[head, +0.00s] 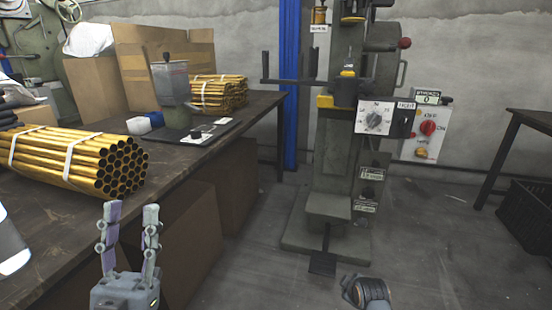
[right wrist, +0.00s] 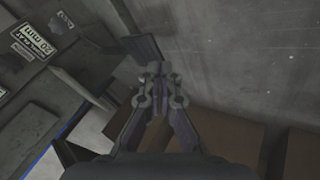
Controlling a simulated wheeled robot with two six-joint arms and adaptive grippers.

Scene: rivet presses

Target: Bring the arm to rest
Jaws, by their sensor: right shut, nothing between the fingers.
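My left gripper (head: 131,208) points up in front of the dark workbench (head: 235,120) in the head view. Its two fingers stand apart with nothing between them. My right gripper (right wrist: 158,72) shows in the right wrist view with its fingertips together and nothing held. In the head view only a rounded grey part of my right arm shows at the bottom edge, and its fingers are not seen there. The rivet press (head: 330,160) stands upright beyond both arms, apart from them.
Bundled brass tubes (head: 75,160) lie on the bench, with more tubes (head: 218,92) behind. A grey device (head: 172,82) and cardboard boxes (head: 165,50) stand there. A control panel (head: 427,130) is right of the press. A black crate (head: 524,215) is far right. Floor between is clear.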

